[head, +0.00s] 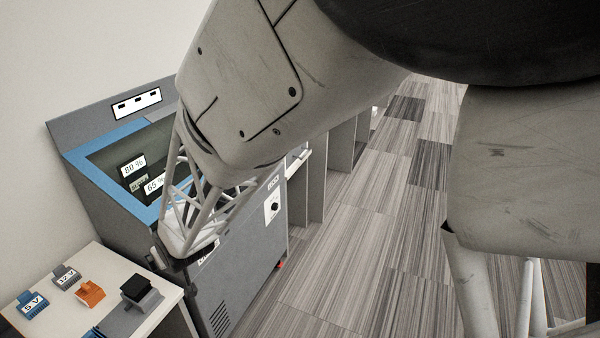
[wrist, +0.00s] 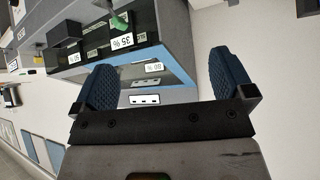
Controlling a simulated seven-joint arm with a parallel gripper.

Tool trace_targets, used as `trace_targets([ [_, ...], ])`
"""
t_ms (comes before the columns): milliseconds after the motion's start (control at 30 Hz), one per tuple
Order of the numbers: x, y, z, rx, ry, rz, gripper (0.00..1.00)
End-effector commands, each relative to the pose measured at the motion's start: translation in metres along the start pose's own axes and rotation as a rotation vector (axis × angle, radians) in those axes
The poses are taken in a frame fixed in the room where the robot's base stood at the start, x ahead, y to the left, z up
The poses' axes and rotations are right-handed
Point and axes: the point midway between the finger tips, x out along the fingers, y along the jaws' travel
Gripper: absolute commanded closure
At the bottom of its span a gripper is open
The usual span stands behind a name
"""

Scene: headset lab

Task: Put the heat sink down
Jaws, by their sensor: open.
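My gripper (wrist: 162,82) is open in the wrist view, its two blue ridged finger pads wide apart with nothing between them. In the head view its end is mostly hidden behind my arm, near the front left corner of the blue-rimmed bath. A dark block (head: 141,291) sits on a grey base on the white table at lower left of the head view. It may be the heat sink, but its fins cannot be made out. It is apart from my gripper. No other likely heat sink shows.
The white table (head: 168,318) also holds an orange piece (head: 91,293) and blue "5 V" (head: 32,304) and grey "12 V" (head: 66,277) pieces. The blue-rimmed bath (head: 104,183) holds percent labels. A green object (wrist: 121,22) shows near the 35 % label.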

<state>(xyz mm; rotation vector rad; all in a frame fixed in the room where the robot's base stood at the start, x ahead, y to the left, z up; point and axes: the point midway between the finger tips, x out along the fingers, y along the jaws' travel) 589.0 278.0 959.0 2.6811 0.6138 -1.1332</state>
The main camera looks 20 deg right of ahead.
Motion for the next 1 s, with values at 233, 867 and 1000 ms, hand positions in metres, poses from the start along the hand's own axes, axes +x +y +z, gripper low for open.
trace_targets([
  [233, -0.099, 0.067, 0.003, 0.089, -0.121, 0.078, 0.00],
  [867, -0.338, 0.139, 0.104, 0.344, -0.450, 0.218, 0.00],
  [1000, -0.369, 0.137, 0.125, 0.385, -0.497, 0.232, 0.00],
])
